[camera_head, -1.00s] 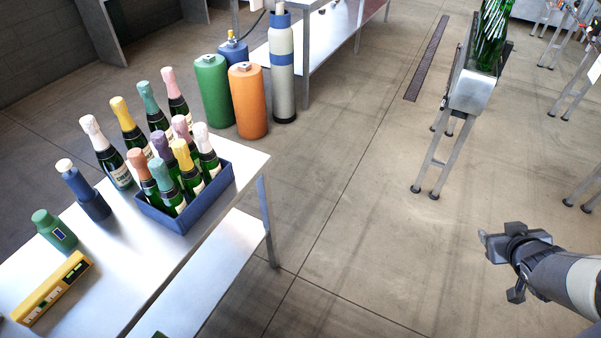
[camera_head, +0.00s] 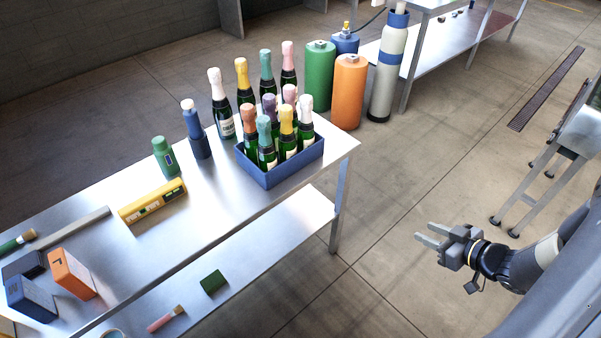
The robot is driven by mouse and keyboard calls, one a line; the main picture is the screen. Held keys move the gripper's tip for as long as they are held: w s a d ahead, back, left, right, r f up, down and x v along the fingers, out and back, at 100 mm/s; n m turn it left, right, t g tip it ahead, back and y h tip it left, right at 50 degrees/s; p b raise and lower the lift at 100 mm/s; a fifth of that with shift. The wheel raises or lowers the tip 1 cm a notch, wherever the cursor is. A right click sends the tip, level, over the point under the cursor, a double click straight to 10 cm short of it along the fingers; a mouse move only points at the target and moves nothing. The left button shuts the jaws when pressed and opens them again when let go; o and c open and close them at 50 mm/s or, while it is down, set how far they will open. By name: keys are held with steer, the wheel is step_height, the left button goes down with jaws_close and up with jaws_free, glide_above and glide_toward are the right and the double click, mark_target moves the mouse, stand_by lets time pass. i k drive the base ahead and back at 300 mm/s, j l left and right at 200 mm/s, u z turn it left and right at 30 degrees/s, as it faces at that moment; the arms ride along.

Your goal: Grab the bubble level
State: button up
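The bubble level is a yellow bar with pale vial windows (camera_head: 152,201). It lies flat on the metal table (camera_head: 215,205), left of the blue crate and in front of a green bottle-shaped device. My gripper (camera_head: 425,236) is at the right, out over the floor and well apart from the table and the level. Its two grey fingers are spread with a gap between them, and nothing shows in it.
A blue crate of foil-topped bottles (camera_head: 280,176) stands near the table's right end. A green device (camera_head: 164,157) and a dark blue device (camera_head: 196,131) stand behind the level. Orange (camera_head: 70,273) and blue boxes (camera_head: 30,299) sit front left. Gas cylinders (camera_head: 349,92) stand beyond the table.

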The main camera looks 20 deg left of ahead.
mark_target(135, 212)
steer(key=u, duration=0.45)
steer(key=i+u, duration=0.15)
steer(key=u, duration=0.3)
steer(key=i+j+u, duration=0.1)
steer(key=u, duration=0.85)
steer(key=i+l+u, duration=0.35)
steer(key=u, duration=0.15)
steer(key=i+l+u, duration=0.5)
steer(key=i+l, duration=0.15)
steer(key=l, duration=0.25)
